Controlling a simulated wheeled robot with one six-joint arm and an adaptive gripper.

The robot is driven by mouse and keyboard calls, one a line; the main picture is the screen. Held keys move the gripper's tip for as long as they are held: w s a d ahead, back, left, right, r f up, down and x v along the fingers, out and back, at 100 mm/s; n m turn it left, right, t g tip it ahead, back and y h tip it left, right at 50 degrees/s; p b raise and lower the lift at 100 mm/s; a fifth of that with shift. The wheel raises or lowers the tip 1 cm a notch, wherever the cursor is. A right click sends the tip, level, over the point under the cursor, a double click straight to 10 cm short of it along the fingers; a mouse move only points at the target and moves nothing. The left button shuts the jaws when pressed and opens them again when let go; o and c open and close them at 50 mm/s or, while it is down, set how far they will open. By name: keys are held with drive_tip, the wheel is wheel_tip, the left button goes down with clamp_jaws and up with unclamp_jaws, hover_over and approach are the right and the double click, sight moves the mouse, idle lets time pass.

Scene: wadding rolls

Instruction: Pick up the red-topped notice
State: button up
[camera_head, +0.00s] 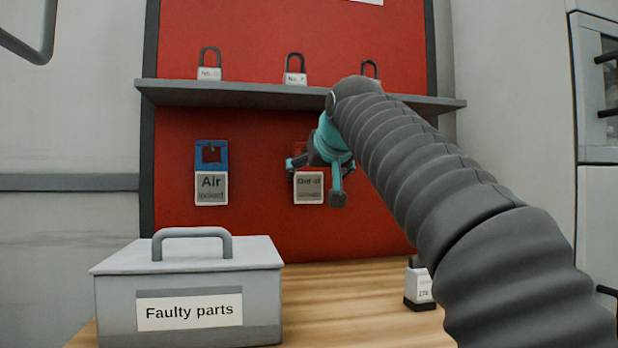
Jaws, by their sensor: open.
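The red-topped notice (309,189) hangs on the red board below the shelf, in the middle of the picture. Its white lower part reads "Out of" and a second, unclear line. Most of its red top is hidden behind my gripper. My gripper (316,178) is teal and dark grey, with its fingers open and spread. It is in front of the notice and overlaps its upper and right parts in the picture. I cannot tell whether it touches the notice. A blue-topped notice (211,186) reading "Air" hangs to the left.
A grey shelf (240,93) with several padlocks (295,72) runs above the notices. A grey lidded box (188,283) labelled "Faulty parts" stands at the front left of the wooden top (340,310). A small labelled padlock (418,286) stands at the right, near my arm.

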sight(309, 185)
drive_tip(key=shift+a+f+x, duration=0.1)
drive_tip(key=shift+x, duration=1.4)
drive_tip(key=shift+a+f+x, duration=0.1)
drive_tip(key=shift+x, duration=1.4)
drive_tip(key=shift+s, duration=0.15)
drive_tip(key=c, duration=1.1)
